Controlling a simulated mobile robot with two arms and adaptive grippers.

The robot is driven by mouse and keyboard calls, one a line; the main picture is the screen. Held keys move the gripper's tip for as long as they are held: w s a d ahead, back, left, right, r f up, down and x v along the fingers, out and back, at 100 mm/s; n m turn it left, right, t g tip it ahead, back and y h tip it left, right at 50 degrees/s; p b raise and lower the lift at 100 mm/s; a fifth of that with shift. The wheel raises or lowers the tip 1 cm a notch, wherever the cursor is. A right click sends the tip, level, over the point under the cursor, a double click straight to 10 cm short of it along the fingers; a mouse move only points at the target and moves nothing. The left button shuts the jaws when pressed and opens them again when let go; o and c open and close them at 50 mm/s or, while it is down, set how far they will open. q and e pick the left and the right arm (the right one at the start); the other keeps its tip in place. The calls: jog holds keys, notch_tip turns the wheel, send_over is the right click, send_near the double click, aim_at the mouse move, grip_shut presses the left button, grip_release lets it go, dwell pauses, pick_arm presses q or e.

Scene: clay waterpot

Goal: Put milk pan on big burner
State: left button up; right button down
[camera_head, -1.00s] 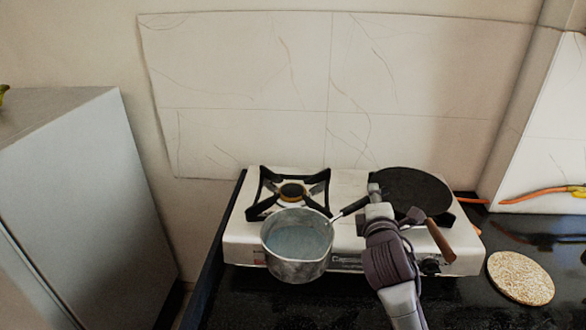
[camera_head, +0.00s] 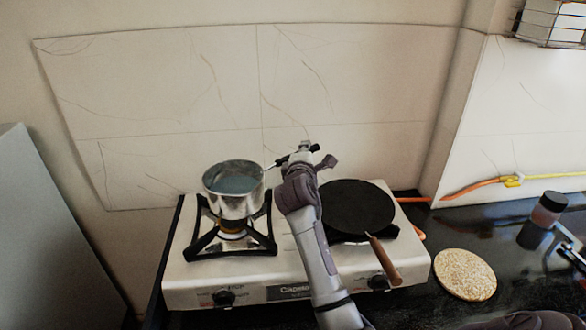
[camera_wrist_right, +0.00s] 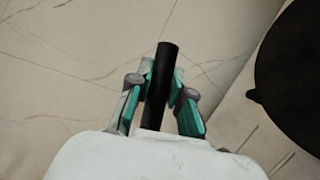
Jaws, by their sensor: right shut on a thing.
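The milk pan (camera_head: 238,204) is a small metal pan with bluish liquid in it, in the head view. It appears over the left burner (camera_head: 231,240); I cannot tell whether it touches the black support. My right gripper (camera_head: 304,152) is shut on the pan's black handle, to the right of the pan. In the right wrist view the handle (camera_wrist_right: 162,78) stands between the two green-padded fingers (camera_wrist_right: 160,92). A black flat pan (camera_head: 356,207) with a brown handle covers the right burner.
The white stove (camera_head: 190,279) stands on a dark counter against a tiled wall (camera_head: 340,80). A round speckled board (camera_head: 466,275) lies right of the stove. A dark-capped bottle (camera_head: 543,222) is farther right. A grey cabinet (camera_head: 50,240) stands left.

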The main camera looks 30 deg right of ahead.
pick_arm(q)
jog(key=shift+w+d+r, duration=0.2)
jog(key=shift+w+d, duration=0.3)
jog(key=shift+w, duration=0.35)
pick_arm(e)
jog(key=f, duration=0.1)
jog(key=w+a+f, duration=0.1)
jog(key=f, duration=0.1)
jog(key=w+f, duration=0.1)
jog(key=f, duration=0.1)
jog(key=shift+a+f, duration=0.15)
jog(key=shift+f, duration=0.05)
pick_arm(q)
jog(key=shift+s+f, duration=0.1)
pick_arm(e)
jog(key=c, duration=1.1)
grip_release()
jog(key=shift+f, duration=0.15)
pick_arm(q)
jog(key=shift+s+a, duration=0.1)
jog(key=shift+s, duration=0.05)
jog(key=shift+f+b, duration=0.7)
jog(key=shift+f, duration=0.05)
pick_arm(e)
jog(key=v, duration=1.2)
